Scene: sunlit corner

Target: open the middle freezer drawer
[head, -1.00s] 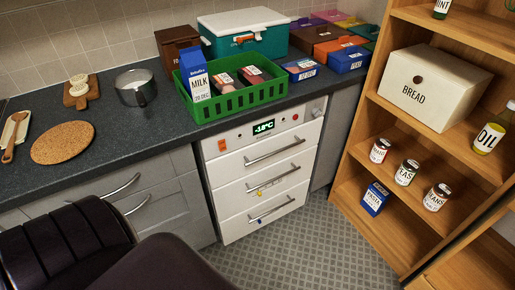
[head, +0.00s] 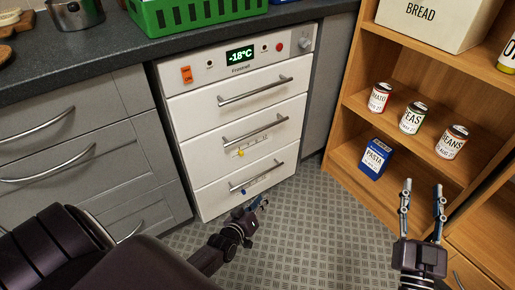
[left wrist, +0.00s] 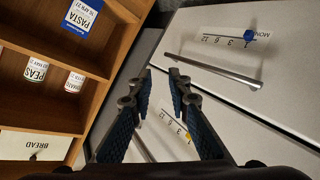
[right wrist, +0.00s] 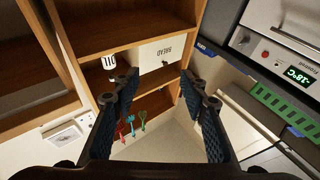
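The white freezer (head: 235,115) stands under the counter with all three drawers shut. The middle drawer (head: 205,150) has a grey bar handle (head: 256,125) and a yellow slider (head: 240,153); its yellow slider also shows in the left wrist view (left wrist: 188,136), partly behind a finger. My left gripper (head: 256,204) is low, in front of the bottom drawer's lower edge, below the middle handle and apart from it. Its fingers (left wrist: 160,75) are apart and empty. My right gripper (head: 423,185) is open and empty, right of the freezer, before the shelf; it shows open in its wrist view (right wrist: 158,75).
The bottom drawer (head: 215,195) has a handle and blue slider; the top drawer (head: 200,108) is above. Grey cabinets (head: 70,140) stand left. A wooden shelf (head: 345,155) with cans and a blue pasta box (head: 375,159) stands right. Patterned floor (head: 310,230) lies open between.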

